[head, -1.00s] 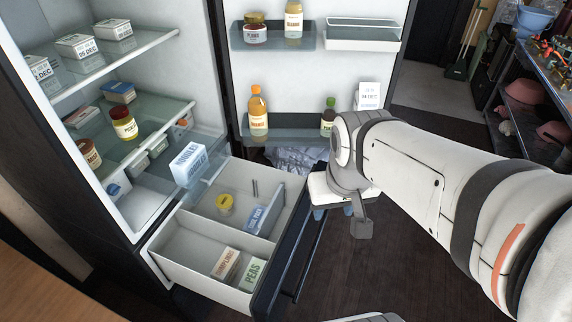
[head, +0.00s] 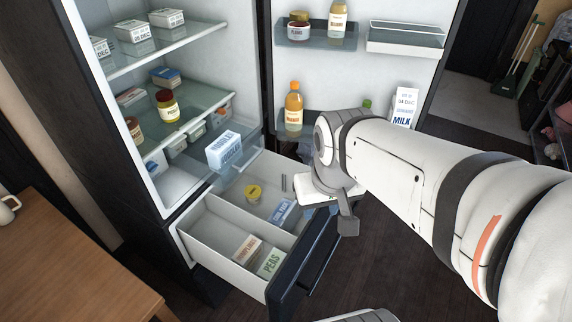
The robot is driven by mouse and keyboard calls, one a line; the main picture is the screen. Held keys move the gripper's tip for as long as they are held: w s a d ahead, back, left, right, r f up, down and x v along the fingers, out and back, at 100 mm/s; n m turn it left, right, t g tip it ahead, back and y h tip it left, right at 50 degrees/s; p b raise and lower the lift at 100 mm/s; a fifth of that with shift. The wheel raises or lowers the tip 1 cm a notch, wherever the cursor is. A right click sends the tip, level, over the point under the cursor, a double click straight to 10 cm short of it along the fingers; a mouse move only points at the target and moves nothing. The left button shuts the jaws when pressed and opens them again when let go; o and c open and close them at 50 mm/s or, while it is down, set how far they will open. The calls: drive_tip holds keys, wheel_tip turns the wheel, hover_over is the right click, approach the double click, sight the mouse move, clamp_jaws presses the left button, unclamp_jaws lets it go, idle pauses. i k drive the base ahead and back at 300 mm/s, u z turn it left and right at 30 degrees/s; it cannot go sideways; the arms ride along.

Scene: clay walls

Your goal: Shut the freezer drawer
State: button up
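The freezer drawer (head: 210,243) stands pulled out at the bottom of the fridge in the head view. Its dark front panel (head: 290,277) carries a long handle (head: 322,262) on the outer side. Inside are a peas box (head: 270,263), a box beside it (head: 246,248), a blue-and-white pack (head: 282,211) and a yellow-lidded tub (head: 254,193). My gripper (head: 338,208) is at the far end of the drawer front, overlapping it in the picture. Its fingers are mostly hidden, so I cannot tell whether they are open or touch the panel.
A noodles box (head: 223,151) sticks out at the fridge's lower shelf edge, above the drawer's back. The fridge door (head: 355,75) stands open behind, holding bottles and a milk carton (head: 402,107). A wooden table (head: 70,255) is at left.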

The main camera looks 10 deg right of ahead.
sight(213, 230)
drive_tip(key=u, duration=0.9)
drive_tip(key=k, duration=1.15)
drive_tip(key=z, duration=0.9)
drive_tip(key=i, duration=1.15)
drive_tip(key=z, duration=0.2)
